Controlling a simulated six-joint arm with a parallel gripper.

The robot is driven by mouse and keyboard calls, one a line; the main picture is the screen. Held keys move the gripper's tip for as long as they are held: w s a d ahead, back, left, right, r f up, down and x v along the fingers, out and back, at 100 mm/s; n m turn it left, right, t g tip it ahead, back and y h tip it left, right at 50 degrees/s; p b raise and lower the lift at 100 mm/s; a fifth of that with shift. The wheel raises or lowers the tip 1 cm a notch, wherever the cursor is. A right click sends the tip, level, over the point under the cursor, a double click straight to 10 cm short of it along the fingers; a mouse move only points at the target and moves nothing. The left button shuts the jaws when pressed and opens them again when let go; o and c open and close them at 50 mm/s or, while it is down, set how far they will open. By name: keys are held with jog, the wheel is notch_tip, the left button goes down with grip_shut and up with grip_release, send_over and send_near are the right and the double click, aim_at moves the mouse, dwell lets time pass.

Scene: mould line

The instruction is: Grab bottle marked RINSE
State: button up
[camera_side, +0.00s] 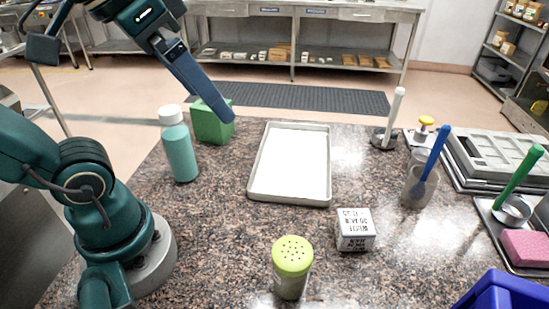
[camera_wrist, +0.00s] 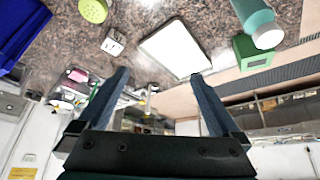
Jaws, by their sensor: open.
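A teal bottle with a white cap (camera_side: 180,152) stands upright on the speckled counter at the left, and no readable marking shows on it. In the wrist view the bottle (camera_wrist: 254,14) is at the top right, partly cut off by the frame. My gripper (camera_side: 226,117) is above the counter, to the right of the bottle and apart from it. In the wrist view my gripper (camera_wrist: 160,76) has its two fingers wide apart with nothing held between them.
A green box (camera_side: 209,124) stands just behind the bottle. A white-lined tray (camera_side: 252,178) lies mid-counter. A lettered cube (camera_side: 355,238) and a green-lidded shaker (camera_side: 291,277) stand nearer. A clear cup (camera_side: 420,187) holds a blue-handled tool. A blue bin (camera_side: 505,293) is front right.

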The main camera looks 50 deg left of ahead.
jog(key=r, duration=0.1)
jog(key=m+y, duration=1.8)
jog(key=m, duration=0.3)
send_over(181, 156)
jog(key=d, duration=0.2)
jog(key=shift+g, duration=0.8)
jog(key=f, duration=2.1)
jog(key=shift+s+f, duration=0.25)
jog(key=shift+x, duration=2.5)
jog(key=shift+f, duration=0.15)
